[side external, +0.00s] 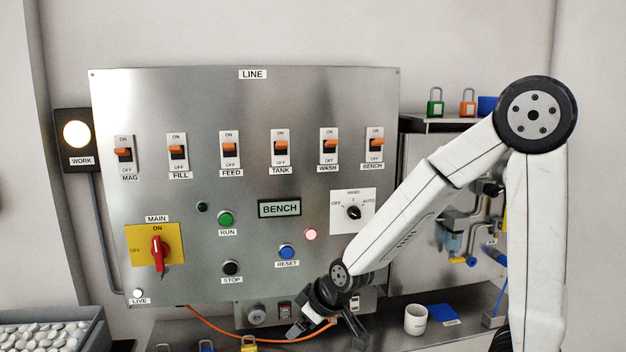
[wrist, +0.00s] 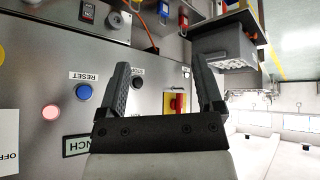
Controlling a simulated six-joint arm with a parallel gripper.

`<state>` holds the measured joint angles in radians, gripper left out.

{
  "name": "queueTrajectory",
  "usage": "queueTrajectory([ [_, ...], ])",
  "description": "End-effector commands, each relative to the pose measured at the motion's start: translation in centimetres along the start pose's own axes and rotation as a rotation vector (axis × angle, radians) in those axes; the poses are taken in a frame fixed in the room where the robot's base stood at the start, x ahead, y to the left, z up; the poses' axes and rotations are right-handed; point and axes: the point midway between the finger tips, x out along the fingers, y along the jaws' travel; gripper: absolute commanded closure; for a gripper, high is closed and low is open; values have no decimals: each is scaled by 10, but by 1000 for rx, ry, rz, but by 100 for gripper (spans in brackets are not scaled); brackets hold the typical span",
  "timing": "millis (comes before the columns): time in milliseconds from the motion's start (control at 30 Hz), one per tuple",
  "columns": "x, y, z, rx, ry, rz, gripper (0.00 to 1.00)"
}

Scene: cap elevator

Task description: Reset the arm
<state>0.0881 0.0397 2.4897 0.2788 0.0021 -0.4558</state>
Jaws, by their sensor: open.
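My gripper (side external: 308,327) hangs low in front of the bottom edge of the steel LINE panel (side external: 180,100), at the end of my bent arm. The wrist view shows its two dark fingers spread apart, with nothing between them (wrist: 161,68). The blue RESET button (side external: 287,252) is on the panel, above and left of my gripper; it also shows in the wrist view (wrist: 83,91), beside the fingers and apart from them. A lit red lamp (side external: 311,234) is just above right of that button. The display (side external: 279,208) reads BENCH.
A row of orange-handled switches (side external: 229,148), a red MAIN handle (side external: 157,251) and a selector knob (side external: 353,212) stick out from the panel. An orange cable (side external: 220,329) runs beneath it. A white mug (side external: 415,319) and blue item (side external: 443,312) are on the bench, right of my gripper.

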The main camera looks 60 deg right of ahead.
Motion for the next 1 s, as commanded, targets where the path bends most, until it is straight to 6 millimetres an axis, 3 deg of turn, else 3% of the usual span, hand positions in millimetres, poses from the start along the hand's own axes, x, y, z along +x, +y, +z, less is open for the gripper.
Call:
queueTrajectory([
  [200, -10, -31, 49, 53, -223, -78, 15],
  [400, -19, -39, 75, 85, -349, -74, 15],
  [1000, -21, -40, 81, 94, -375, -69, 15],
])
